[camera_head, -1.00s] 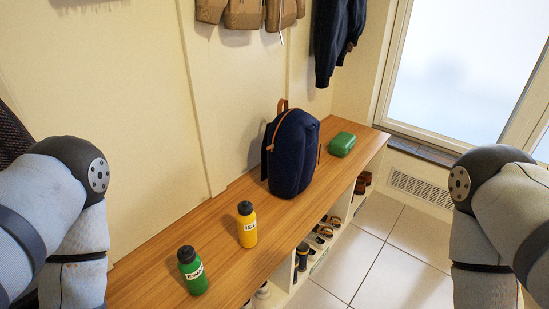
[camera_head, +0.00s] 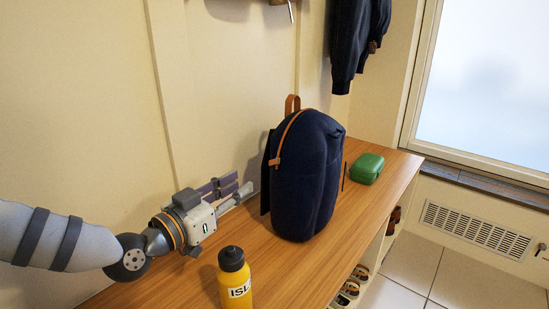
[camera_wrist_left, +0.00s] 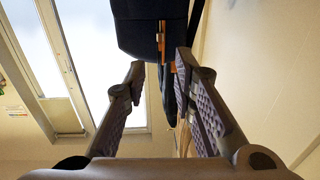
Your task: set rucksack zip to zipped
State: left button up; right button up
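The navy rucksack (camera_head: 310,185) stands upright on the wooden bench. Its orange-brown zip line (camera_head: 291,128) curves from the top down the left side to a small tan pull (camera_head: 274,161). Below the pull, a dark panel edge stands out from the body. My left gripper (camera_head: 243,190) is just left of the rucksack, its fingers pointing at that side, open and empty. In the left wrist view the fingers (camera_wrist_left: 160,65) are apart, with the rucksack (camera_wrist_left: 137,35) beyond them and an orange strip (camera_wrist_left: 163,45) near the right finger. My right gripper is not in view.
A yellow bottle (camera_head: 234,280) stands on the bench (camera_head: 283,268) in front of my left gripper. A green case (camera_head: 367,168) lies right of the rucksack. The wall is close behind; a dark jacket (camera_head: 352,40) hangs above. Shoes sit in cubbies below.

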aim_at(271, 164)
pick_arm(q)
jog(key=b+x, duration=0.3)
jog(key=x, duration=0.9)
jog(key=shift+w+b, duration=0.1)
jog(key=shift+b, duration=0.2)
jog(key=shift+r, duration=0.1)
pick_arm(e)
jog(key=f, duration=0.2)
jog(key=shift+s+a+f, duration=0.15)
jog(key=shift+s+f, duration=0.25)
pick_arm(q)
jog(key=shift+c, duration=0.5)
grip_shut()
